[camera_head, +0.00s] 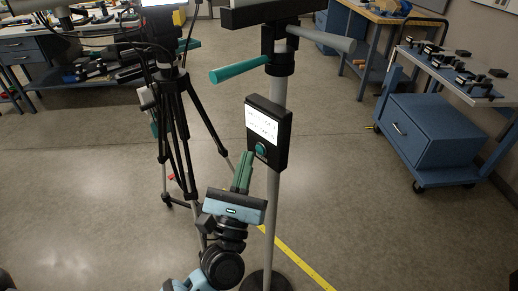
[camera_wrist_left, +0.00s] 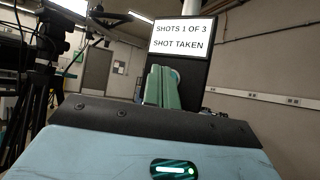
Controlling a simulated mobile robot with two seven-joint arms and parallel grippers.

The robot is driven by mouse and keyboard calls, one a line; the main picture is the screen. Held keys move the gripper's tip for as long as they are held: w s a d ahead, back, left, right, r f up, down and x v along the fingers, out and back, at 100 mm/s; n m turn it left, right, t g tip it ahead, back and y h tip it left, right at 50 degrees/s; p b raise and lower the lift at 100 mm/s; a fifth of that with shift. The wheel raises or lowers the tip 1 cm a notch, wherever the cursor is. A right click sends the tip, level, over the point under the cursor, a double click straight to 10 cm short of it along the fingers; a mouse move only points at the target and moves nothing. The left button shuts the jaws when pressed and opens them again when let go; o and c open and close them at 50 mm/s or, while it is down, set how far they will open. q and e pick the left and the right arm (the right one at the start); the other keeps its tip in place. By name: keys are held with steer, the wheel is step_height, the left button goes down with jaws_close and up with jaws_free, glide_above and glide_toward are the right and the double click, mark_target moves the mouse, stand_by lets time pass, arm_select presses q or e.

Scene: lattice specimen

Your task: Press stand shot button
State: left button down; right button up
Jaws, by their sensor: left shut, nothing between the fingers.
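A black control box (camera_head: 282,128) is fixed to the silver pole of a stand (camera_head: 272,205). Its white display (camera_head: 262,124) sits above a round teal button (camera_head: 261,149). In the left wrist view the display (camera_wrist_left: 182,37) reads "SHOTS 1 OF 3" and "SHOT TAKEN". My left gripper (camera_head: 245,160) is shut and empty, its green fingers pointing up just left of the button. My right gripper is not in view.
A black tripod (camera_head: 176,130) stands close on the left. The stand has a teal handle (camera_head: 238,69) and a grey one (camera_head: 322,39) above the box. A blue cart (camera_head: 432,130) stands at the right. The floor between stand and cart is clear.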

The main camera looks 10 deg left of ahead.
arm_select(q)
steer(key=s+a, duration=0.1)
steer(key=s, duration=0.1)
steer(key=s+a, duration=0.2)
stand_by(0.5)
steer(key=shift+d, duration=0.1)
stand_by(1.1)
